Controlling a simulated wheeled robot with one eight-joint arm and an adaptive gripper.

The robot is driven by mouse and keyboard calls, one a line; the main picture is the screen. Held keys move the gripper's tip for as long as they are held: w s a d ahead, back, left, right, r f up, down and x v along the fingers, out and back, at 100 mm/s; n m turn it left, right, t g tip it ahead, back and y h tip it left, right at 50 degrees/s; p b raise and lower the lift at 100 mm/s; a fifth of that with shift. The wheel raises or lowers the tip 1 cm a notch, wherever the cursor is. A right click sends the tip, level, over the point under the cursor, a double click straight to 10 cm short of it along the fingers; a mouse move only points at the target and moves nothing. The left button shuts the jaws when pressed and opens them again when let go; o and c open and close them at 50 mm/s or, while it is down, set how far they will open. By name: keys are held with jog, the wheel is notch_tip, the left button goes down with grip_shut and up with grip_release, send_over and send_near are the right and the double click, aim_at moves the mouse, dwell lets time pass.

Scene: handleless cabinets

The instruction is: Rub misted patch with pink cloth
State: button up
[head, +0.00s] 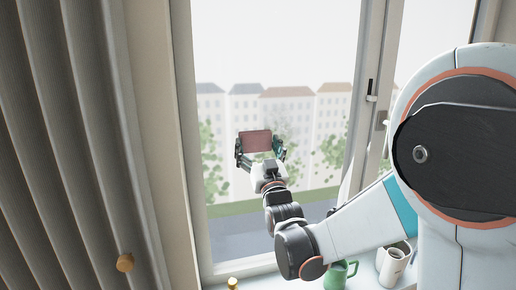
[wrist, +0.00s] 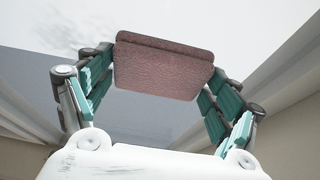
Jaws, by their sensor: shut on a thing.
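The pink cloth (head: 255,141) looks like a flat, dull pink pad in front of the window pane (head: 270,45). My gripper (head: 260,149) is shut on it, with a finger at each side. In the wrist view, the cloth (wrist: 163,68) spans between the teal-padded fingers of my gripper (wrist: 165,75). I cannot tell whether the cloth touches the glass. A faint grey, hazy area (head: 291,116) shows just up and right of the cloth; I cannot tell whether it is the misted patch or a tree outside. Part of the pane is hidden behind the cloth and my arm.
A grey curtain (head: 65,130) hangs at the left. The window frame (head: 186,150) borders the pane, with a dark handle (head: 371,90) at the right. A green mug (head: 337,275) and a white mug (head: 392,266) stand below, near my arm. The upper pane is clear.

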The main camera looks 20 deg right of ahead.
aim_at(267, 144)
jog(key=shift+w, duration=0.55)
jog(key=shift+s+d+b, duration=0.1)
jog(key=shift+d+b, duration=0.25)
jog(key=shift+d, duration=1.25)
jog(key=shift+d+b, duration=0.9)
jog(key=shift+d, duration=5.55)
jog(key=shift+r+p, duration=0.85)
jog(key=shift+r, duration=0.45)
jog(key=shift+a+b, duration=0.6)
jog(key=shift+a, duration=7.5)
